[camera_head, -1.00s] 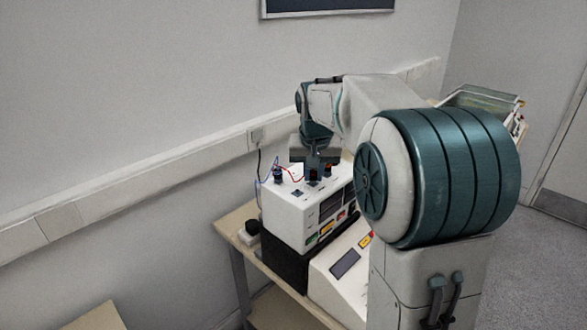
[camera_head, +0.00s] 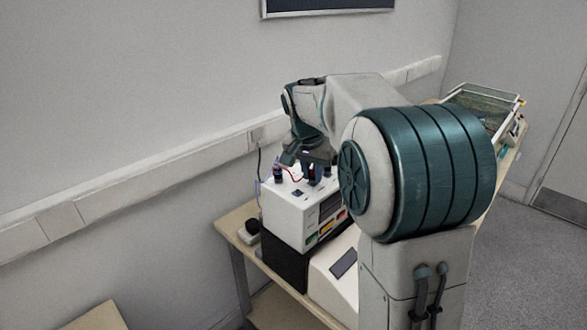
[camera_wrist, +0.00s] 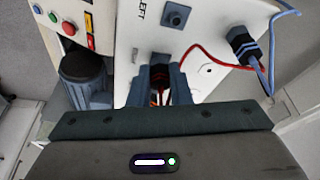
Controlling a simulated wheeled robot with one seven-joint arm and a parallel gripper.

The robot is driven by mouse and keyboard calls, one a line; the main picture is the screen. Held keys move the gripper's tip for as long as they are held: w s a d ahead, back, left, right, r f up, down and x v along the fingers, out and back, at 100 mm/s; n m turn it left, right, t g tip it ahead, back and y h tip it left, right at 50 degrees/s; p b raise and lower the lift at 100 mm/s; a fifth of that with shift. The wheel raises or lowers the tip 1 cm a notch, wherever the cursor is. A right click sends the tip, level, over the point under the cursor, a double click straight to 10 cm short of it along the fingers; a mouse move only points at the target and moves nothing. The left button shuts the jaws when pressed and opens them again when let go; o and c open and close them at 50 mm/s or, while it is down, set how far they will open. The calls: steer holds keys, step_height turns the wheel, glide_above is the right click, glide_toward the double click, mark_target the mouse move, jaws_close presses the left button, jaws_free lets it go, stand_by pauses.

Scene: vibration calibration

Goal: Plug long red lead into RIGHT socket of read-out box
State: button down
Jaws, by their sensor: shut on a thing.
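The LEFT socket (camera_wrist: 176,15) shows empty. The red lead loops right to a black plug (camera_wrist: 242,45) on the box, where a blue lead also runs.
A dark cylinder (camera_wrist: 86,80) stands left of my fingers, near coloured buttons (camera_wrist: 88,22). A black unit (camera_head: 284,262) is under the box, and a white sloped device (camera_head: 335,270) is in front. A wall with trunking lies behind. A tray (camera_head: 486,105) sits farther along the bench.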

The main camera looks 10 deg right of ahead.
mark_target(311, 172)
steer(key=m+g, duration=0.1)
steer(key=m, duration=0.3)
steer(key=shift+w+a+h+p, duration=0.1)
steer(key=shift+h+p, duration=0.25)
steer(key=shift+h, duration=0.05)
steer(key=c, duration=1.3)
jaws_free()
steer(key=shift+o, duration=0.2)
steer(key=shift+r, duration=0.15)
steer(key=shift+p+v, duration=1.55)
steer(key=shift+v, duration=0.85)
